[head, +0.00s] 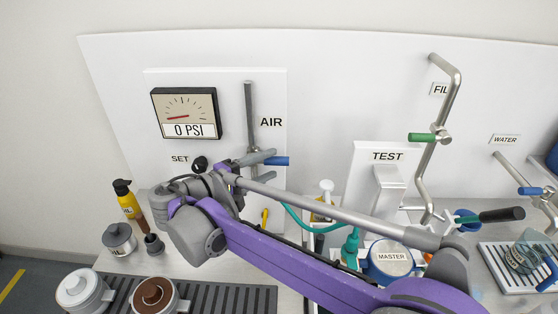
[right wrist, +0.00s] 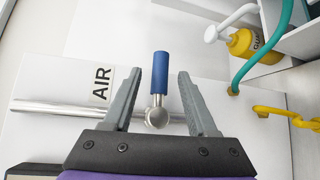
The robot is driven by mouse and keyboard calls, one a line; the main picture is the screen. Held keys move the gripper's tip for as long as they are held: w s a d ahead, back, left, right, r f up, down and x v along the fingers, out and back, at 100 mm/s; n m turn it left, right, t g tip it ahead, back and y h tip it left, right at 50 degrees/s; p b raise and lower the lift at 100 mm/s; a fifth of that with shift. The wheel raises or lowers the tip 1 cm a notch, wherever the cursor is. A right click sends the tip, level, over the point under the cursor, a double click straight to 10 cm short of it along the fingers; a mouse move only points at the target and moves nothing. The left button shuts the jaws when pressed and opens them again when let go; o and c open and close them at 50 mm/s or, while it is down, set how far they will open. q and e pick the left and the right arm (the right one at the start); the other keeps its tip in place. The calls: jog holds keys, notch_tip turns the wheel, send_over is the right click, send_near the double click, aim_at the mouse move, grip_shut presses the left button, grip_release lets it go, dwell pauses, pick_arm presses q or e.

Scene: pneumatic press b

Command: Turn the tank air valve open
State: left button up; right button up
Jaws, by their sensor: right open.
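The air valve has a blue handle (head: 276,161) on a vertical metal pipe (head: 249,103) beside the AIR label. My right gripper (head: 267,167) is at the valve with its fingers apart. In the right wrist view, the blue handle (right wrist: 160,72) stands between the two open fingers (right wrist: 160,78), with a visible gap on each side. The handle's round metal hub (right wrist: 157,116) sits on the pipe (right wrist: 50,106). In the head view my gripper hides part of the valve body. My left gripper is not in view.
A gauge (head: 185,113) reads 0 PSI, above a black SET knob (head: 200,163). A yellow bottle (head: 128,203) and a grey pot (head: 119,239) stand at left. A teal hose (head: 296,219) and the TEST panel (head: 388,157) are to the right. A green-handled valve (head: 422,137) is farther right.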

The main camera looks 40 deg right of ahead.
aim_at(273, 163)
jog(key=d, duration=0.4)
jog(key=shift+w+f, duration=0.15)
jog(key=shift+f, duration=0.15)
grip_shut()
dwell(1.1)
